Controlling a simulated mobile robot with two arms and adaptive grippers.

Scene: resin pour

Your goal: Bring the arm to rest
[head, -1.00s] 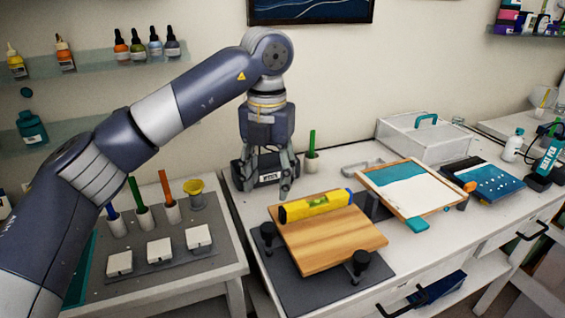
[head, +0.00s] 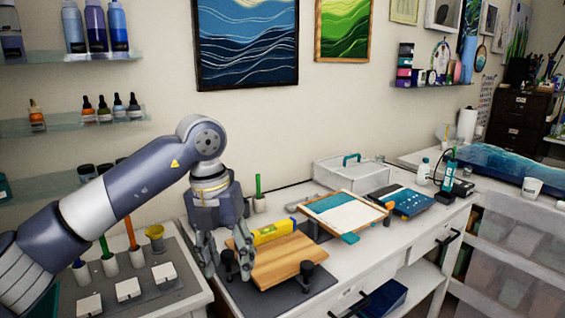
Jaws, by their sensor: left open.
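My left arm comes in from the left and bends down at its elbow. My left gripper (head: 222,256) hangs fingers down at the left end of the workbench, in front of the left side of the wooden board (head: 280,262). Its fingers are apart with nothing between them. I cannot tell from this view how high the fingertips are above the bench. My right gripper is not in view.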

